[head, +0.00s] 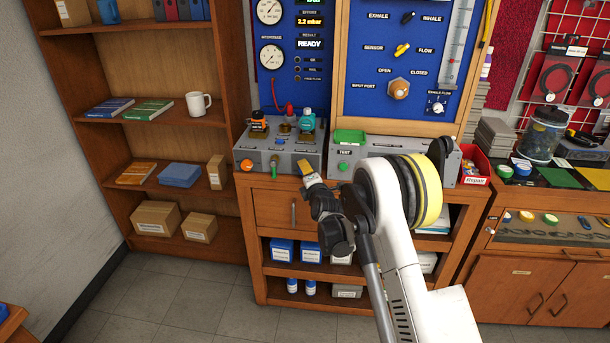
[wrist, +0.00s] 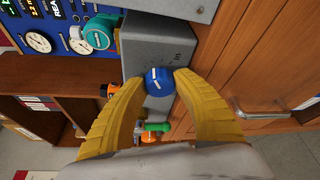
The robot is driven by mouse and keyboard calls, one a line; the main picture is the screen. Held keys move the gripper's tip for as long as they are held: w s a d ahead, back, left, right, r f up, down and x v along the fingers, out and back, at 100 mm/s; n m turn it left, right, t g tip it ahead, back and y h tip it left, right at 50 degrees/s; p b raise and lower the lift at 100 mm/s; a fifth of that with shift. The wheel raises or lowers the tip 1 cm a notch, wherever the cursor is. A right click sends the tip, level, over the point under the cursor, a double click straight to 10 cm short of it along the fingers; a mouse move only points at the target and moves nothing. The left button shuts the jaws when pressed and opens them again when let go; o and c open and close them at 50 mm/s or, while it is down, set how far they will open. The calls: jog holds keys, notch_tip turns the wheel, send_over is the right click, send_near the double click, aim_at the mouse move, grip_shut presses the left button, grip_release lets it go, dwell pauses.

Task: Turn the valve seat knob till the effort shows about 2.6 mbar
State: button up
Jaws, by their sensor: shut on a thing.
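My gripper (head: 308,172) is at the front of the grey bench unit (head: 262,151). In the wrist view, the yellow fingers of my gripper (wrist: 160,80) are shut on a round blue knob (wrist: 158,81) with a white line across it. The knob sits on the grey front face of the unit, and part of its label is too small to read, so I cannot confirm its name. In the head view the fingers hide the knob. The effort display (head: 310,21) reads 2.2 mbar. The result display (head: 311,44) reads READY.
An orange knob (head: 247,165) and a green knob (head: 274,161) are on the same front face, left of my gripper. A shelf (head: 160,80) stands at left.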

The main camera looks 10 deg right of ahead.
jog(key=shift+m+b, duration=0.3)
jog(key=shift+m, duration=0.2)
dwell(0.3)
jog(key=o, duration=1.2)
jog(key=shift+s, duration=0.1)
jog(key=s, duration=0.5)
jog(key=s+d, duration=0.1)
jog(key=s, duration=0.1)
jog(key=shift+s+r, duration=0.4)
jog(key=shift+r, duration=0.1)
